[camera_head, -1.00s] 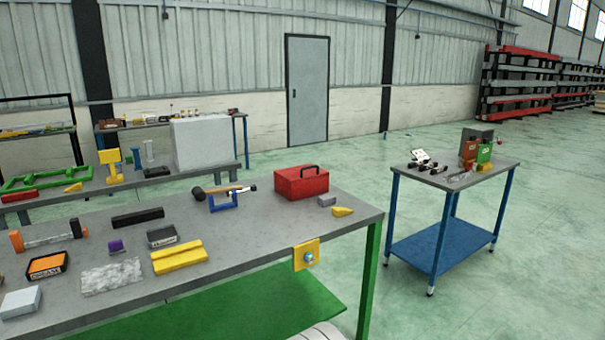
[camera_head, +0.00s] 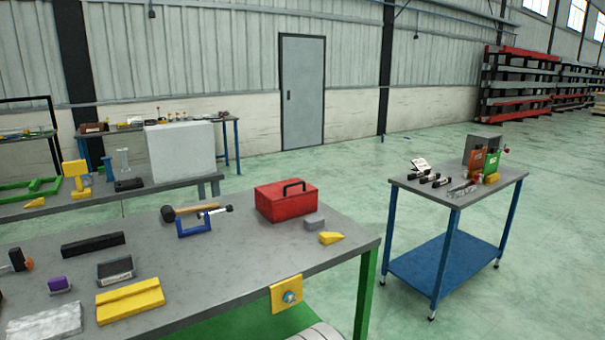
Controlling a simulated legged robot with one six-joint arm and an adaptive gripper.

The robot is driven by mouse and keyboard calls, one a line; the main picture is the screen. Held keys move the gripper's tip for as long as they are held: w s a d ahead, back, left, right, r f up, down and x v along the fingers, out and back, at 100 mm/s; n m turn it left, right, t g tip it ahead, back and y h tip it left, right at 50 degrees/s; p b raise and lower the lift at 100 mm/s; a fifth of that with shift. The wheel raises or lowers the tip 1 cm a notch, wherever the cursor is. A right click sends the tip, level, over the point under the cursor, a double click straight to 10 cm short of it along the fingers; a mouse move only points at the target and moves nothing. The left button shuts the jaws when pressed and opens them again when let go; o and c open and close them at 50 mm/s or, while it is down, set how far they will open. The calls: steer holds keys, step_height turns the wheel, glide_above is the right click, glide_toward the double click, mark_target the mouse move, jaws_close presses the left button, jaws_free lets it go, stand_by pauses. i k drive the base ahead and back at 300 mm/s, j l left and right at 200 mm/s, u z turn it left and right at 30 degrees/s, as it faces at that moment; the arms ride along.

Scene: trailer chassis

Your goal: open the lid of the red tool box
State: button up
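The red tool box (camera_head: 287,203) sits near the far right part of the grey workbench (camera_head: 230,262). Its lid is shut, and a black handle (camera_head: 294,187) stands up on top. My gripper is not in view, and nothing of my arm shows clearly over the bench.
A grey block (camera_head: 315,222) and a yellow wedge (camera_head: 331,238) lie right of the box. A hammer (camera_head: 193,210) and blue clamp (camera_head: 203,224) lie left of it. A yellow plate (camera_head: 286,294) hangs on the front edge. A blue-legged table (camera_head: 458,190) stands right, with floor between.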

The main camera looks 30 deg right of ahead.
mark_target(292, 188)
steer(key=i+l, duration=0.1)
steer(key=l, duration=0.3)
steer(key=i+l, duration=0.15)
steer(key=l, duration=0.3)
steer(key=i+l, duration=0.1)
steer(key=l, duration=0.3)
steer(key=i+l, duration=0.15)
steer(key=l, duration=0.25)
steer(key=i+l, duration=0.1)
steer(key=l, duration=0.35)
steer(key=i+l, duration=1)
steer(key=l, duration=0.1)
